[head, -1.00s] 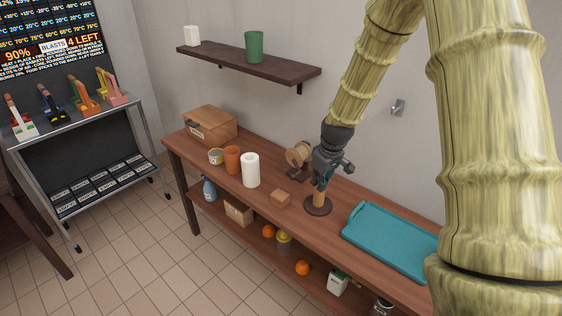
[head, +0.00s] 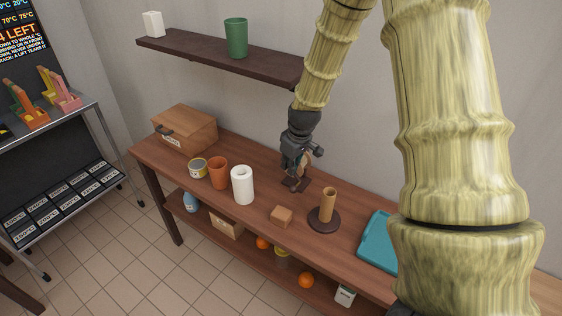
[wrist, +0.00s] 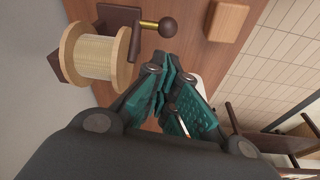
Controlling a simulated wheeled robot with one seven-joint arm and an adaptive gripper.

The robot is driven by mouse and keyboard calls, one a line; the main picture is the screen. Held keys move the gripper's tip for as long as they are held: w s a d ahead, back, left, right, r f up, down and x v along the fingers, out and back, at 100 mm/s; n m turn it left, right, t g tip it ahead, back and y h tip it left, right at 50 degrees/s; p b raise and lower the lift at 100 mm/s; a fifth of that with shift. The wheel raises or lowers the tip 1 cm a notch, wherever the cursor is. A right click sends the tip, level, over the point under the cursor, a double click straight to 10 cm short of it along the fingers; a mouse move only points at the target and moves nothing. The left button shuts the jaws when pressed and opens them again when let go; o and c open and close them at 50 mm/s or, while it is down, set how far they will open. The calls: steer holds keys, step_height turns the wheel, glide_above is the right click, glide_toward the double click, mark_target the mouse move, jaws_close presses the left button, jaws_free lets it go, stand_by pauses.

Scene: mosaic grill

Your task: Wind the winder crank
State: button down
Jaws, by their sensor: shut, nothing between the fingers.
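The winder is a pale spool of wound cord (wrist: 95,57) with wooden end discs on a dark brown base. My gripper (wrist: 166,68) is shut and empty. Its fingertips are close to the crank knob in the wrist view; I cannot tell whether they touch it.
A wooden post on a round base (head: 323,219) and a small wooden block (head: 282,216) stand nearer the bench's front. A white roll (head: 242,186), an orange cup (head: 218,173), a can and a wooden box are to the left. A teal tray (head: 378,243) lies right. A shelf (head: 215,60) hangs above.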

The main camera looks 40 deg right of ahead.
steer(key=shift+s+d+f, duration=0.15)
steer(key=shift+s+f, duration=0.3)
steer(key=shift+s, duration=0.15)
steer(key=w+f, duration=0.1)
steer(key=f, duration=0.1)
steer(key=w+f+p, duration=0.1)
steer(key=f, duration=0.1)
steer(key=w+f, duration=0.1)
steer(key=shift+w+f+p, duration=0.2)
steer(key=shift+f+p, duration=0.15)
steer(key=shift+f, duration=0.05)
steer(key=shift+s+a+f, duration=0.1)
steer(key=shift+s+a, duration=0.1)
steer(key=shift+s, duration=0.25)
steer(key=shift+w+f, duration=0.6)
steer(key=shift+f, duration=0.05)
steer(key=shift+s+r, duration=0.3)
steer(key=shift+s, duration=0.05)
steer(key=shift+w+f+g+p, duration=0.1)
steer(key=shift+w+g+p, duration=0.05)
steer(key=shift+g+p, duration=0.2)
